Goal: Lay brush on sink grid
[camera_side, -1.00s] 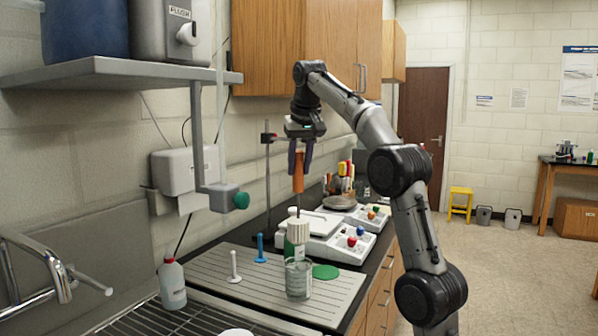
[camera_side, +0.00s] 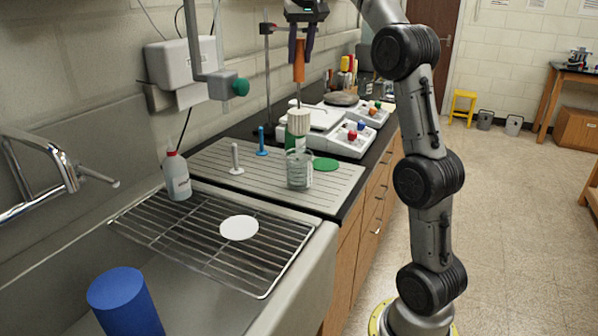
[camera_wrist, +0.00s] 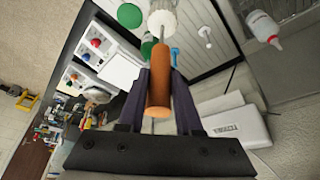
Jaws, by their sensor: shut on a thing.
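My gripper (camera_side: 299,58) is shut on the orange handle of the brush (camera_side: 299,72), which hangs upright. A thin metal rod runs down from the handle to a pale, ribbed head (camera_side: 299,122). The brush also shows in the wrist view (camera_wrist: 160,82), between the dark fingers of my gripper (camera_wrist: 155,76). The head is just above the glass beaker (camera_side: 299,172) in the side view; I cannot tell whether they touch.
A grey ribbed board (camera_side: 335,196) carries the beaker, a white peg (camera_side: 236,158) and a blue peg (camera_side: 262,142). A white bottle (camera_side: 177,176) stands beside the grid. A faucet (camera_side: 60,165) and a blue cylinder (camera_side: 125,302) are at the left. Most of the grid is bare.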

